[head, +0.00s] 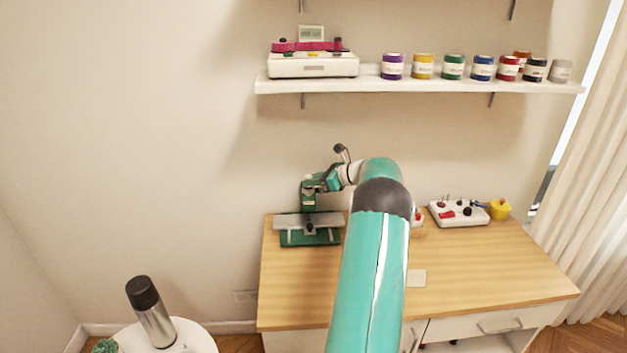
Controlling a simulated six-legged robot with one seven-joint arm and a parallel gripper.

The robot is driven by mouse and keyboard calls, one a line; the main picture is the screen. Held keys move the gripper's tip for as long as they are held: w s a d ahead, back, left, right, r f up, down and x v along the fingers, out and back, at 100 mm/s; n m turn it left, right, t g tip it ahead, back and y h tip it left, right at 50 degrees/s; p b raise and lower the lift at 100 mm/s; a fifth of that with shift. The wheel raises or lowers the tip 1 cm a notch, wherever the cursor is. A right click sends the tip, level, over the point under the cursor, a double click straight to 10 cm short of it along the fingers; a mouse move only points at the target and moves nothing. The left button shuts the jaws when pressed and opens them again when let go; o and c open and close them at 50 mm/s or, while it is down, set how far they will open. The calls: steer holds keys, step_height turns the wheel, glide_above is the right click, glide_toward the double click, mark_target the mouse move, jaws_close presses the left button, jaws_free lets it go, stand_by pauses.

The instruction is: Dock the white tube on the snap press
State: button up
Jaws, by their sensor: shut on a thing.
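The snap press (308,237) stands at the left back of the wooden table. It has a green base, a grey plate and a green upright. My teal arm reaches over the table from the front, and my gripper (318,182) is at the upper part of the press. It is shut on what I take to be the white tube, which is too small and covered to make out. I cannot tell whether the tube touches the press. A dark-tipped lever (342,153) sticks up just behind my wrist.
A white box with knobs (460,212) and a yellow cup (499,209) stand at the table's back right. A flat pale card (416,278) lies near the middle. A wall shelf (420,85) with paint jars hangs above. The table's front left and right are clear.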

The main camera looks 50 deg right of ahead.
steer(key=shift+f, duration=0.4)
steer(key=o, duration=0.7)
steer(key=v, duration=1.1)
steer(key=shift+f, duration=0.1)
stand_by(0.8)
